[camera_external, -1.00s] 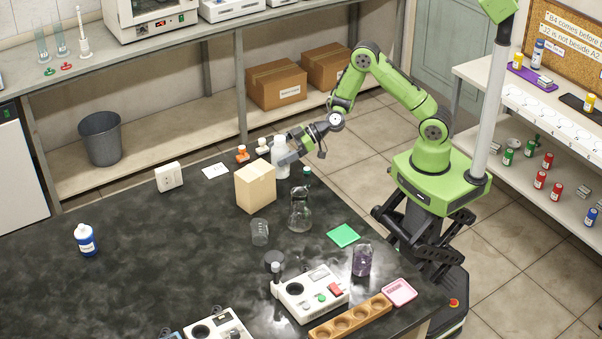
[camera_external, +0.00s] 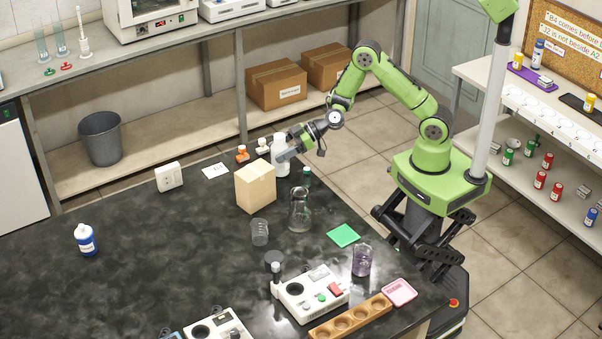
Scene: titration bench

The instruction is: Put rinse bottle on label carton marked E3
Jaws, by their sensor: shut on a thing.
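A white bottle (camera_external: 280,166), which looks like the rinse bottle, stands upright at the far edge of the black bench. My gripper (camera_external: 284,156) is at its upper part from the right, shut on it. I cannot tell if its base touches the bench. A plain tan carton (camera_external: 256,188) stands just in front and to the left of the bottle. No E3 mark is readable on the carton's visible faces.
A glass flask (camera_external: 300,212), a beaker (camera_external: 260,233) and a dark-capped bottle (camera_external: 306,176) stand close by. Small orange (camera_external: 242,155) and pale (camera_external: 262,147) bottles are left of the gripper. Brown boxes (camera_external: 277,86) sit on the lower shelf behind. The bench's left middle is largely clear.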

